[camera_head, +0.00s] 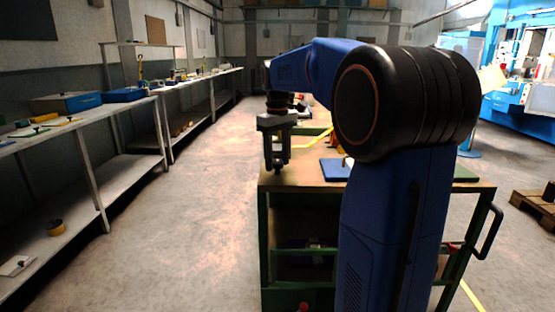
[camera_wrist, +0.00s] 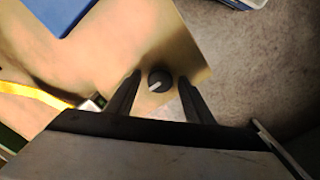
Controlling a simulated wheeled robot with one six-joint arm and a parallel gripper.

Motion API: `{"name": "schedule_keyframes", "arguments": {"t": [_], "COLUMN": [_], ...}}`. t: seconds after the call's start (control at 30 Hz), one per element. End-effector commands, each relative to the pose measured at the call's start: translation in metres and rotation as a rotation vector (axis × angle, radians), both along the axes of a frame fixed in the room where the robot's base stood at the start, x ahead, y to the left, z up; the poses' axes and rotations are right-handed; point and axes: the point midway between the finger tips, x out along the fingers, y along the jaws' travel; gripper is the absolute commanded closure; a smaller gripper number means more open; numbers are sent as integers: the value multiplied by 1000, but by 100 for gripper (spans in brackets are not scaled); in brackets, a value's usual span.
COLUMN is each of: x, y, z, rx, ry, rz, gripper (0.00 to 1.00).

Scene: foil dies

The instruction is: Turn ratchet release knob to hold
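The small dark round knob (camera_wrist: 160,80) with a pale pointer line sits near the corner of the tan cart top in the wrist view. Its pointer line runs toward the lower left of that picture. A small dark shape, likely the knob (camera_head: 278,171), shows below the fingers in the head view. My gripper (camera_wrist: 160,76) is open, with one finger on each side of the knob and a gap on both sides. In the head view my gripper (camera_head: 277,160) points down over the cart's near left corner. Any markings around the knob are too small to read.
The green-framed cart (camera_head: 264,225) has a wooden top with a blue plate (camera_head: 334,169) and yellow strip (camera_head: 318,138). A long shelf bench (camera_head: 130,100) lines the left side. A pallet (camera_head: 535,205) lies at right. The floor between bench and cart is clear.

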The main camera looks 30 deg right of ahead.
Motion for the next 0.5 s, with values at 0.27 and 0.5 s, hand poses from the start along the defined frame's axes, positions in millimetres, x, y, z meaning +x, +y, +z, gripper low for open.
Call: {"name": "schedule_keyframes", "arguments": {"t": [0.27, 0.5], "x": [0, 1], "y": [0, 0], "z": [0, 19], "rx": [0, -1], "ry": [0, -2], "rz": [0, -1], "gripper": [52, 52]}}
